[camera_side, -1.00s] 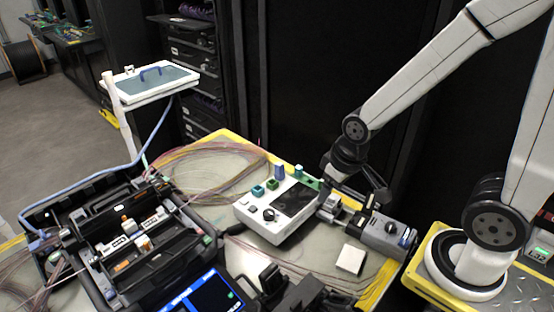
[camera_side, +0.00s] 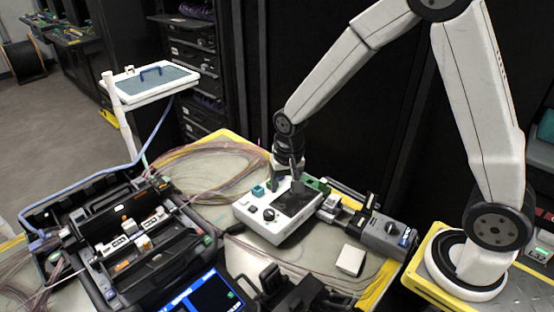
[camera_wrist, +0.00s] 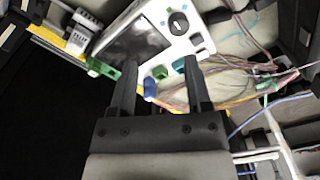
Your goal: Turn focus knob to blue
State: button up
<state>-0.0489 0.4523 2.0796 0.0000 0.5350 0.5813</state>
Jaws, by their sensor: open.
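A white instrument box (camera_side: 279,233) with a dark screen stands on the bench in the side view. My gripper (camera_side: 285,178) is open and empty above the back of the box. In the wrist view its fingers (camera_wrist: 160,66) point toward the box's back edge, apart from the black knob. A blue peg (camera_wrist: 150,88), a green one (camera_wrist: 160,72) and a teal one (camera_wrist: 179,66) appear between or near the fingers.
A grey device (camera_side: 385,232) with its own dark knob stands right of the box. An open black case (camera_side: 130,245) is at the left. A white square (camera_side: 350,259) lies on the bench. Loose fibres (camera_side: 205,165) lie behind. A green part (camera_side: 316,185) is at the box's back right.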

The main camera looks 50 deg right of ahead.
aim_at(269, 212)
jog(key=w+f+m, duration=0.1)
jog(key=w+f, duration=0.1)
jog(key=w+a+f+m, duration=0.1)
jog(key=w+f, duration=0.1)
jog(key=shift+w+a+m+g, duration=0.15)
jog(key=shift+w+m+g, duration=0.05)
jog(key=shift+m+g, duration=0.2)
jog(key=shift+f, duration=0.1)
jog(key=shift+f, duration=3.7)
grip_shut()
